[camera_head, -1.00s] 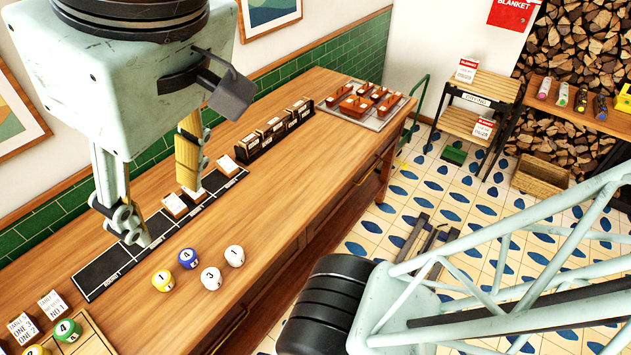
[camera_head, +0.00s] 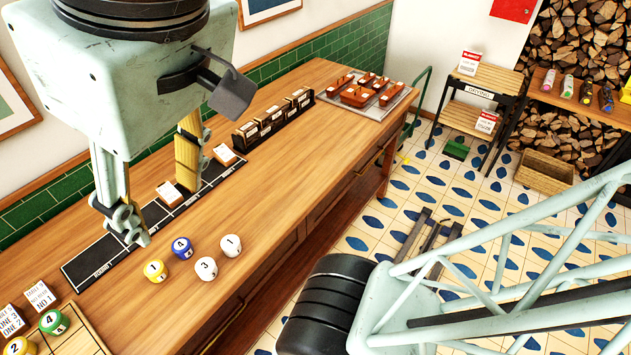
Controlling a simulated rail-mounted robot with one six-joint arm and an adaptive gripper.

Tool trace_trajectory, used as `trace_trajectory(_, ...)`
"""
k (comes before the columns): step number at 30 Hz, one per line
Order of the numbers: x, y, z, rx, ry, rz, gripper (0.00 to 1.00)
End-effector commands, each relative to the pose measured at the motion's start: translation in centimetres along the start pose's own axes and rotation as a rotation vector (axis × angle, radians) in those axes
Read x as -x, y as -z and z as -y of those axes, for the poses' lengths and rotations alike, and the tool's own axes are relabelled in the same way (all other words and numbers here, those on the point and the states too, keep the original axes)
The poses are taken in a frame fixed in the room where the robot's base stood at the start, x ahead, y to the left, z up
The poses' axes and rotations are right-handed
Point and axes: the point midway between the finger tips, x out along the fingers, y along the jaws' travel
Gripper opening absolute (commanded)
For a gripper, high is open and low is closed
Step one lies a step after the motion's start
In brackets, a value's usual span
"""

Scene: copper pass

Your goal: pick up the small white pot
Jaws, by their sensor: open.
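Two small white pots stand on the wooden counter, one marked 3 (camera_head: 206,268) and one marked 1 (camera_head: 231,246); I cannot tell which one the task means. They stand close together, right of a blue pot (camera_head: 182,248) and a yellow pot (camera_head: 155,271). My gripper (camera_head: 160,210) is open and empty at the left, its two fingers well apart and pointing down. In the picture its fingertips are above and left of the pots, over the black strip; its height above the counter is hard to judge.
A black strip (camera_head: 87,269) with white cards lies along the counter (camera_head: 290,175). A dark card rack (camera_head: 272,124) and a tray of reddish-brown pans stand further back. The counter right of the white pots is clear.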

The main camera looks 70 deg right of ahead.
Motion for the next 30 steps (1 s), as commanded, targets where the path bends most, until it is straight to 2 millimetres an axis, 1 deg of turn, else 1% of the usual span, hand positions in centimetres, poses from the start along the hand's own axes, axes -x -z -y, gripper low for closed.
trace_trajectory(1,-1.2,-0.6,0.0,0.000,0.000,0.000,0.47)
trace_trajectory(18,-8.0,-3.0,0.0,0.000,0.000,0.000,0.47)
trace_trajectory(24,-9.4,-3.5,0.0,0.000,0.000,-0.001,0.47)
trace_trajectory(30,-9.8,-3.6,0.0,0.000,0.000,-0.001,0.47)
